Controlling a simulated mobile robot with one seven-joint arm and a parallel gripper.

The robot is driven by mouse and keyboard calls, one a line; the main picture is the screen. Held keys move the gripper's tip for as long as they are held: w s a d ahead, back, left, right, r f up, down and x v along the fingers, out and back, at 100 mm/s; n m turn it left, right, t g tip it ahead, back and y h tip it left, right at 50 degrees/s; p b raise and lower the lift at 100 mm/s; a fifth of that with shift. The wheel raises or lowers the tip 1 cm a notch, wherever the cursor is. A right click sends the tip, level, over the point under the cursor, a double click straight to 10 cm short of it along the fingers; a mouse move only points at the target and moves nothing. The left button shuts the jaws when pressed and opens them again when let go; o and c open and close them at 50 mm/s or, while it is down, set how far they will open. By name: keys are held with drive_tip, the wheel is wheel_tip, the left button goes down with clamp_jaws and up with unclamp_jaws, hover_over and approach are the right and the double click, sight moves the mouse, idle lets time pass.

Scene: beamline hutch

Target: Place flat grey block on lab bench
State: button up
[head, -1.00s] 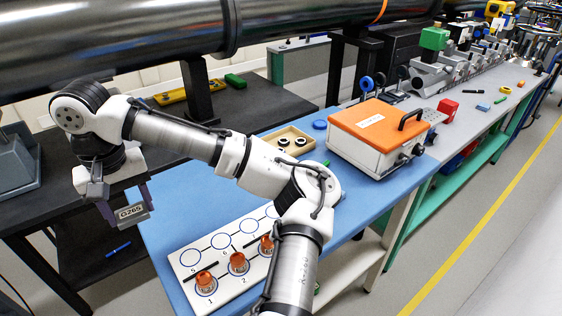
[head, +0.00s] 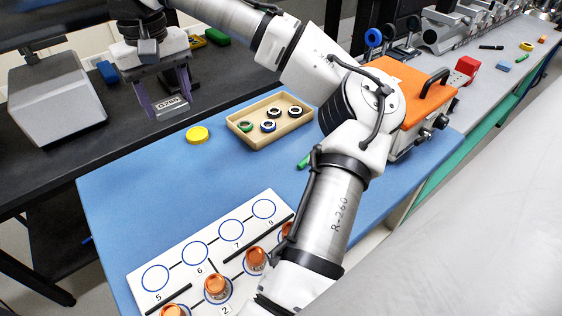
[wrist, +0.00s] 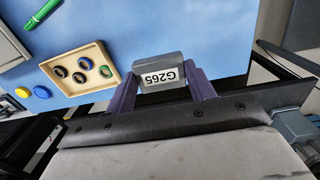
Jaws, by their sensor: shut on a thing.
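The flat grey block (head: 170,107), with a white label, is held in my gripper (head: 166,98). In the wrist view the block (wrist: 160,72) sits between the two purple fingers of my gripper (wrist: 161,84), and its label reads G265. The lab bench with the blue top (head: 130,185) fills the middle of the head view. In the head view the block appears against the black bench, beyond the blue top's far left edge.
A beige tray (head: 285,137) with several ringed pieces, a yellow disc (head: 197,134) and a white numbered board (head: 182,262) with orange-capped vials lie on the blue top. An orange-topped box (head: 415,85) stands right. Blue surface between disc and board is clear.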

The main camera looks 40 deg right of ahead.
wheel_tip(320, 180, up, 3)
drive_tip(key=b, duration=0.3)
hover_over(220, 169)
wheel_tip(220, 169, down, 20)
drive_tip(key=shift+r+b, duration=0.1)
drive_tip(key=shift+b, duration=0.45)
drive_tip(key=shift+f, duration=0.2)
drive_tip(key=o, duration=1)
drive_tip(key=shift+o, duration=0.2)
wheel_tip(220, 169, up, 12)
drive_tip(key=shift+r, duration=0.15)
